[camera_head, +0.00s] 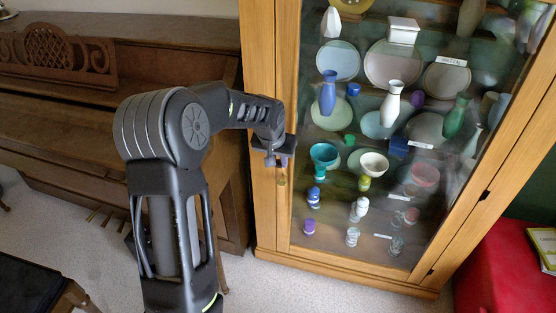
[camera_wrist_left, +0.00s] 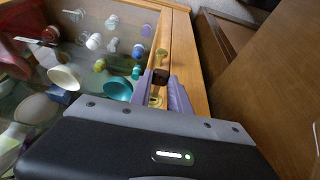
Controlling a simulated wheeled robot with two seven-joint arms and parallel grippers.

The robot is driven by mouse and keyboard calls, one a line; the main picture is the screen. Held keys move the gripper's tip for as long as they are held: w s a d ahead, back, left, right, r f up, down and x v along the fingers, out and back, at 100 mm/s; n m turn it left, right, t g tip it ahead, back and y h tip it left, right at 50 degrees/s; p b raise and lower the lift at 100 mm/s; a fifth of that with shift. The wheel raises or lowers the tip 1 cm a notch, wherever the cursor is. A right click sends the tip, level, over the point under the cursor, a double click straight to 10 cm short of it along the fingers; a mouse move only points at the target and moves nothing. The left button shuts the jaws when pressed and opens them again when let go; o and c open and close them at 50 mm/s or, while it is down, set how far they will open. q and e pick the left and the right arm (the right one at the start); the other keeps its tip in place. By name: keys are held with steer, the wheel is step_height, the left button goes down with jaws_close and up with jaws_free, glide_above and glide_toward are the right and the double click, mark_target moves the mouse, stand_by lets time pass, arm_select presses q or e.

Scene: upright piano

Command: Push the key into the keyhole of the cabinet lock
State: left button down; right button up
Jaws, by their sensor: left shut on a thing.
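The glass-fronted wooden cabinet (camera_head: 262,215) stands in front of me. My left gripper (camera_head: 277,158) is at its left door frame, and the wrist view shows its two purple-grey fingers (camera_wrist_left: 164,90) close together. They are shut on a small dark brown piece, seemingly the key (camera_wrist_left: 160,77), at the fingertips. The key's shaft and tip cannot be made out. A brass fitting (camera_wrist_left: 162,53) shows on the frame beyond the fingertips, and as a small brass spot (camera_head: 282,180) below the gripper in the head view. I cannot tell whether the key touches the keyhole. My right gripper is out of view.
Vases, bowls and plates stand behind the cabinet glass (camera_head: 330,220). A brown upright piano (camera_head: 190,60) stands close on the left. A red seat (camera_head: 505,265) is at the lower right. Pale carpet (camera_head: 330,293) lies in front of the cabinet.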

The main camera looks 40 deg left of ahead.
mark_target(278, 165)
arm_select(q)
steer(key=shift+w, duration=0.2)
steer(key=shift+w+a, duration=0.15)
steer(key=shift+w, duration=0.15)
steer(key=shift+w+a, duration=0.3)
steer(key=shift+w, duration=0.55)
stand_by(2.1)
steer(key=c, duration=1.1)
jaws_free()
steer(key=shift+c, duration=0.2)
steer(key=shift+r, duration=0.1)
steer(key=p+v, duration=0.1)
steer(key=v, duration=0.6)
steer(key=shift+s+d+r, duration=0.1)
steer(key=shift+s+r, duration=0.05)
steer(key=shift+r, duration=0.1)
